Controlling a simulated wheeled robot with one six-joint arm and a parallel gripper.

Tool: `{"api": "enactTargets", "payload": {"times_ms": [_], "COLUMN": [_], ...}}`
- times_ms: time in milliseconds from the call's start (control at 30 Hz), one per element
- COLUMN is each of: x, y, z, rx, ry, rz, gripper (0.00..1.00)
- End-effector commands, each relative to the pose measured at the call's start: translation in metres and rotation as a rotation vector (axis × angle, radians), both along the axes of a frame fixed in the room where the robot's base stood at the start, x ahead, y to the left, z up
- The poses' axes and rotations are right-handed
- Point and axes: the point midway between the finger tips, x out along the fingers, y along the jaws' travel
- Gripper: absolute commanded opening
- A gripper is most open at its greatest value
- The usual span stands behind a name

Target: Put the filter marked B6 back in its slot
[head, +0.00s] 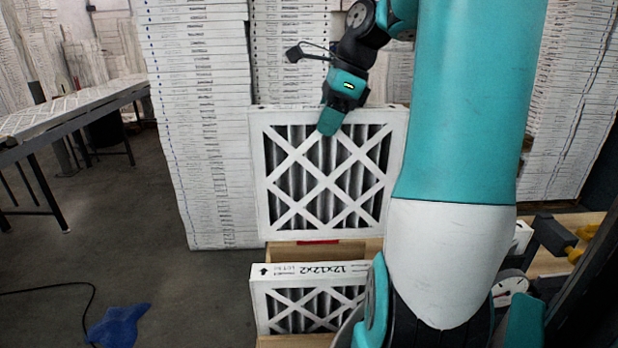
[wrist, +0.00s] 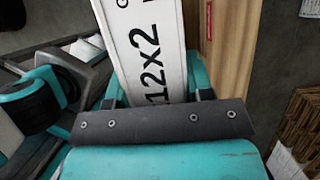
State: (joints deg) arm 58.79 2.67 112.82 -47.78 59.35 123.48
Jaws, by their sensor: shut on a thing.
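My gripper (head: 330,122) is shut on the top edge of a white-framed pleated filter (head: 326,178). The filter hangs upright, its lattice face toward the head camera. In the wrist view, its white edge (wrist: 150,50) lies between the jaws with "12x2" readable. No B6 mark is readable in either view. Below it in the head view is a wooden surface (head: 345,252) with a red strip (head: 318,242). I cannot tell whether the filter touches it. The slot itself cannot be made out.
Another filter marked 12x12x2 (head: 310,270) stands upright in front and below. Tall stacks of filters (head: 200,130) rise behind. A grey table (head: 70,105) is at left, and a blue cloth (head: 120,326) lies on the floor. My arm hides much of the right side.

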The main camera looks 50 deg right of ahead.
Motion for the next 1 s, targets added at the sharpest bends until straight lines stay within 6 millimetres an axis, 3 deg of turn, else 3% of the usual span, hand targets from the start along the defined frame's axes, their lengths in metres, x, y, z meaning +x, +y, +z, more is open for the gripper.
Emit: {"api": "enactTargets", "payload": {"times_ms": [367,700,1000], "x": [0.000,0.000,0.000], "y": [0.000,0.000,0.000], "z": [-0.056,-0.133,-0.146], "rx": [0.005,0.000,-0.001], "ry": [0.003,0.000,-0.001], "rz": [0.000,0.000,0.000], "gripper": [0.01,0.01,0.01]}}
